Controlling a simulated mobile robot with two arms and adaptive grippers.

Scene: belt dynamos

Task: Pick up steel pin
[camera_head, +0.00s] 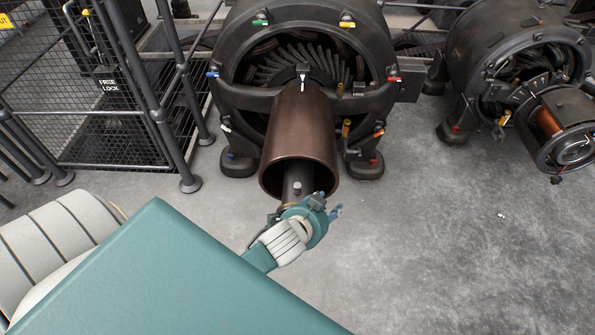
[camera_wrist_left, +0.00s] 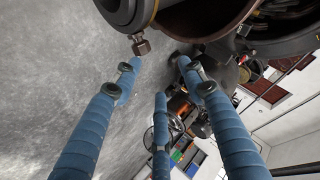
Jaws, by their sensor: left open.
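A dark shaft (camera_head: 299,178) runs out of the open end of a brown metal drum (camera_head: 303,130). A short metal piece with a wider head, perhaps the steel pin (camera_wrist_left: 140,46), sticks out from the shaft end in the left wrist view. It looks brownish there. My left gripper (camera_head: 331,205) is at the shaft's near end, below the drum's mouth. In the left wrist view its blue fingers (camera_wrist_left: 158,78) are spread, with nothing between them. The metal piece is just beyond the upper-left fingertip; I cannot tell whether they touch. My right gripper is not in view.
The large dynamo (camera_head: 375,55) stands behind the drum. A second dynamo (camera_head: 500,50) stands at the right. A mesh cage with rails (camera_head: 157,116) is at the left. A tiny pale object (camera_head: 501,215) lies on the otherwise clear grey floor at the right.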

